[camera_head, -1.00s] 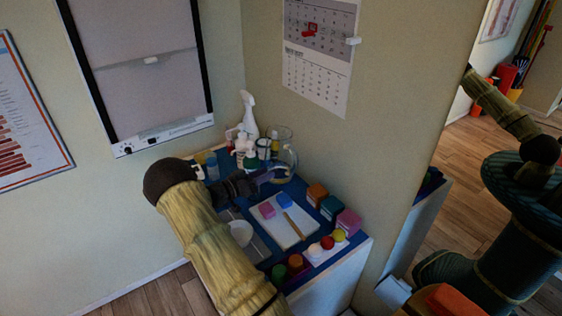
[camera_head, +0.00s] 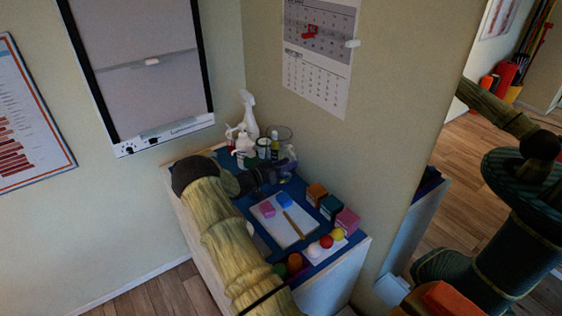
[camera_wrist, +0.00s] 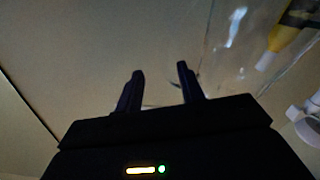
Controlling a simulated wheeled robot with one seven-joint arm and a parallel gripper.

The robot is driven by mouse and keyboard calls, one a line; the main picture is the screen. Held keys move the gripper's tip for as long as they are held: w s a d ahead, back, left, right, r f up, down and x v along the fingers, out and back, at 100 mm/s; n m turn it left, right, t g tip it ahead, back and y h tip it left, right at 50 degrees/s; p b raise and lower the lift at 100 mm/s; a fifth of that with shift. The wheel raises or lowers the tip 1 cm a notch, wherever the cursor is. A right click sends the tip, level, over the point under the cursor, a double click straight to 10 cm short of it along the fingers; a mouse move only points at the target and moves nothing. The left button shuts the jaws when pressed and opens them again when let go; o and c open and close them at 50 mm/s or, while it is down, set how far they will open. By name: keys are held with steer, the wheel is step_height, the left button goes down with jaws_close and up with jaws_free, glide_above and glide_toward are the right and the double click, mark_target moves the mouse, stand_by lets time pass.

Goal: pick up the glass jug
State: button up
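The glass jug (camera_head: 289,153) is clear and stands at the back corner of the blue-topped cabinet, beside the bottles. My gripper (camera_head: 284,174) is low at the jug's near side in the head view and partly hides it. In the wrist view, the two dark fingers of my gripper (camera_wrist: 160,70) are apart, with no held thing clearly visible between them. Clear glass, seemingly the jug (camera_wrist: 232,45), fills the upper right there, just right of the fingers. I cannot tell whether a finger touches it. The handle is not clear in either view.
A white spray bottle (camera_head: 248,116) and several small bottles crowd behind and left of the jug. A white board (camera_head: 274,224) with pink and blue blocks lies in front. Small coloured boxes (camera_head: 317,193) stand at right. Walls close in behind and right.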

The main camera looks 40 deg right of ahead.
mark_target(295, 158)
steer(key=d+p, duration=0.1)
steer(key=d, duration=0.3)
steer(key=shift+d+f, duration=0.15)
steer(key=shift+d, duration=0.25)
steer(key=shift+c, duration=0.5)
jaws_close()
stand_by(0.6)
stand_by(0.4)
